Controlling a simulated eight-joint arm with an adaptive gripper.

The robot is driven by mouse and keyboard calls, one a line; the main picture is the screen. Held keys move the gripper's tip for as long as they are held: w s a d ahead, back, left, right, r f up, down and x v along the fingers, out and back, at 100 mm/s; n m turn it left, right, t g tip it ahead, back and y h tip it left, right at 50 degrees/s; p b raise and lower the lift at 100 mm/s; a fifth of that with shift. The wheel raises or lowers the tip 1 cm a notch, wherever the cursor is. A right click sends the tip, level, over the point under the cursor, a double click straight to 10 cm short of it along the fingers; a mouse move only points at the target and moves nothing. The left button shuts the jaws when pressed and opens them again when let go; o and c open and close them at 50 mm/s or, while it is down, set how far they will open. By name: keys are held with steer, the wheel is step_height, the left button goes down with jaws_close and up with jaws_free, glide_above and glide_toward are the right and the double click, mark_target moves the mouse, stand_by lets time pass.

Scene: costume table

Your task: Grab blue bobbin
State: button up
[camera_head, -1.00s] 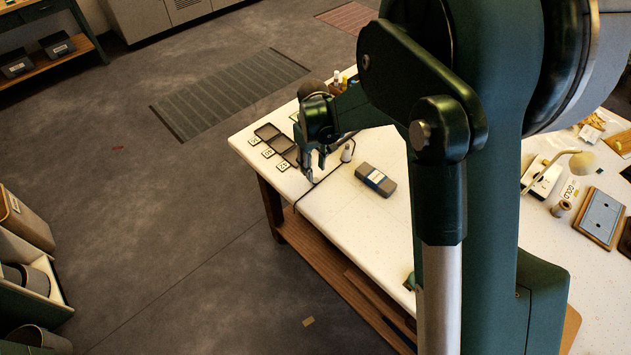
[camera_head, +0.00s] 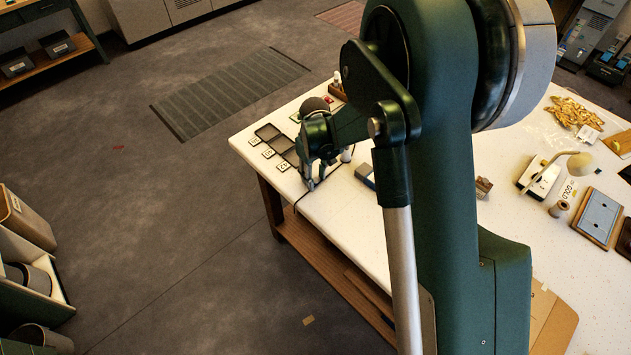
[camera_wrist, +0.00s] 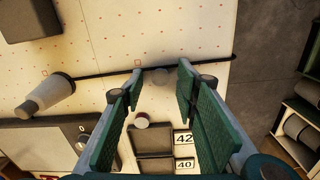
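No plainly blue bobbin can be made out. A pale spool-like cone (camera_wrist: 45,94) lies further left; a pale upright piece (camera_head: 347,154) shows beside my gripper in the head view. My gripper (camera_wrist: 161,71) is open, its green-padded fingers apart and nothing held. In the head view my gripper (camera_head: 311,184) is low over the table's left edge.
Dark trays (camera_wrist: 153,141) with number cards (camera_wrist: 183,138) lie close to my fingers. A black cord (camera_wrist: 105,73) crosses the table. A grey box with blue (camera_head: 366,174) is partly hidden behind my arm. The table edge and floor are close on the right in the wrist view.

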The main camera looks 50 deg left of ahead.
steer(key=shift+c, duration=0.7)
steer(key=c, duration=0.6)
steer(key=shift+r, duration=0.2)
steer(key=shift+r+b, duration=0.6)
steer(key=shift+r, duration=4.2)
